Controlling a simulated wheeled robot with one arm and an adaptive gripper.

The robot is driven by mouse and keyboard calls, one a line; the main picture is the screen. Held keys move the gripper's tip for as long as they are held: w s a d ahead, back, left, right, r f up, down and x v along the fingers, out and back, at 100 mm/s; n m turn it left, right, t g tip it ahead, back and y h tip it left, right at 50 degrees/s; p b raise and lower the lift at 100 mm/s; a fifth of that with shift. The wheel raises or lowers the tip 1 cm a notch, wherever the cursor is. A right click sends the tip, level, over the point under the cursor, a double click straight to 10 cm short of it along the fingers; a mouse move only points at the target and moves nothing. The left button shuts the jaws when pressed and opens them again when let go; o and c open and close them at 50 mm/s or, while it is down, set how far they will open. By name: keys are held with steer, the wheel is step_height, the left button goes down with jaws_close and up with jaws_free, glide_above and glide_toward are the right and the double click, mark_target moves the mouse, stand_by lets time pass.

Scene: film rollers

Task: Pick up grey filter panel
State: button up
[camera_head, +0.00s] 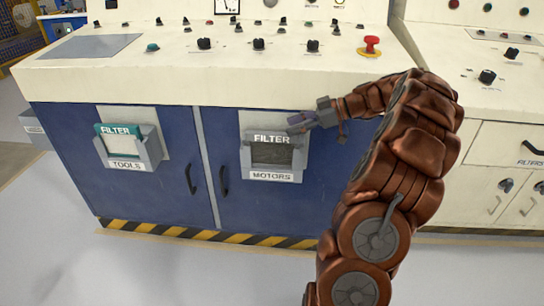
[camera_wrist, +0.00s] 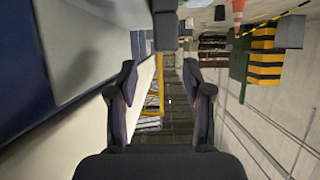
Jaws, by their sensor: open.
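The grey filter panel (camera_head: 272,138), marked FILTER, sits in the right-hand holder (camera_head: 299,158) labelled MOTORS on the blue cabinet front. My gripper (camera_head: 298,124) is at the upper right of this holder, near the panel's top right corner in the head view; I cannot tell the exact gap. In the wrist view my gripper (camera_wrist: 160,72) has its two fingers apart with nothing between them. A dark grey block shows at the top of the wrist view; I cannot tell whether it is the holder.
A teal filter panel (camera_head: 118,130) sits in the left holder (camera_head: 154,148) labelled TOOLS. The sloped console (camera_head: 130,85) with knobs and a red emergency button (camera_head: 371,44) overhangs the cabinet doors. Black door handles (camera_head: 224,180) stick out below. The floor (camera_head: 180,275) in front is clear.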

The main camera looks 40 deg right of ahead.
mark_target(277, 133)
steer(key=x, duration=0.3)
steer(key=b+x, duration=0.1)
steer(key=x, duration=0.2)
steer(key=shift+s+a, duration=0.2)
steer(key=shift+a, duration=0.05)
steer(key=shift+w+a+f, duration=0.25)
steer(key=shift+w+a, duration=0.15)
steer(key=shift+w, duration=0.05)
jaws_close()
